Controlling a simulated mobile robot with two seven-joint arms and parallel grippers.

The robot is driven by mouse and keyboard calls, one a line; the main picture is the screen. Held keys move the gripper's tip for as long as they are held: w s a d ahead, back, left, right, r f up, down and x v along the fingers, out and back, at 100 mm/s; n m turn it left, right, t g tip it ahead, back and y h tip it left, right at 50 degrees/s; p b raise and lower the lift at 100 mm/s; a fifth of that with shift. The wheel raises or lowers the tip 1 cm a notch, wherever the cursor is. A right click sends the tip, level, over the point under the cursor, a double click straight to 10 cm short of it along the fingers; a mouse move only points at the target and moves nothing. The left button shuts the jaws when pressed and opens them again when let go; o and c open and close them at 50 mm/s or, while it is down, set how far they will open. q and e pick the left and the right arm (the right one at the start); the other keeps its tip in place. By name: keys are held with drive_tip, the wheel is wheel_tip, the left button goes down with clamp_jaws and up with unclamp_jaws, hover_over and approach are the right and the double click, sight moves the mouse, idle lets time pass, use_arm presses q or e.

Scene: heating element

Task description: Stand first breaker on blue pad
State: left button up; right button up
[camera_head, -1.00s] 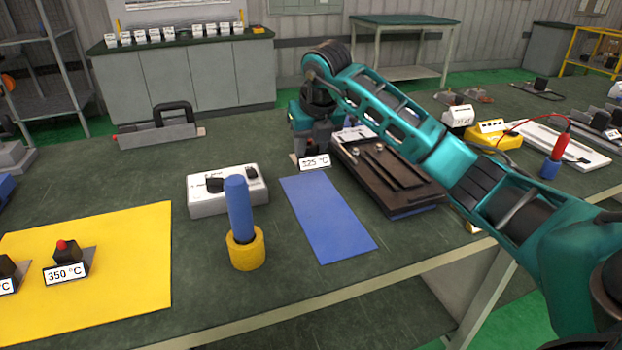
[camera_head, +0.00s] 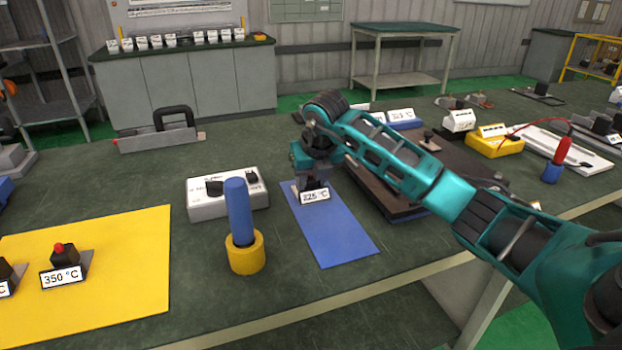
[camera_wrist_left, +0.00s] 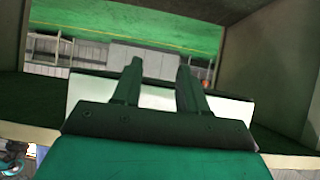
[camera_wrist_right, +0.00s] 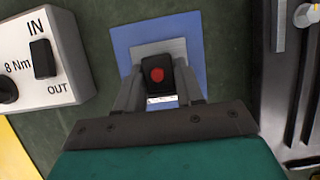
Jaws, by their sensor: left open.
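The blue pad (camera_head: 338,232) lies flat on the green bench in the head view, and it also shows in the right wrist view (camera_wrist_right: 127,38). My right gripper (camera_head: 313,180) is over the pad's far end. It is shut on a black breaker with a red button (camera_wrist_right: 157,74), a grey base and a label reading 225 °C (camera_head: 315,196). The breaker is upright; I cannot tell if its base touches the pad. Another breaker (camera_head: 66,258), labelled 350 °C, stands on the yellow pad (camera_head: 110,290). My left gripper (camera_wrist_left: 158,75) is open and empty in the left wrist view.
A grey-white box with knobs marked IN and OUT (camera_head: 205,203) stands left of the blue pad. A blue-handled tool in a yellow holder (camera_head: 245,256) stands near the pad's left edge. A dark plate (camera_head: 385,200) lies to its right, under my right arm.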

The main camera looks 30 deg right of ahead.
drive_tip(key=o, duration=0.4)
drive_tip(key=shift+r, duration=0.45)
use_arm(q)
drive_tip(key=shift+s+a+r+p, duration=0.25)
drive_tip(key=shift+a+p, duration=0.15)
drive_tip(key=shift+p, duration=0.4)
use_arm(e)
drive_tip(key=v, duration=1.1)
drive_tip(key=shift+s+r, duration=0.2)
drive_tip(key=shift+r, duration=0.05)
use_arm(q)
drive_tip(key=shift+d, duration=0.1)
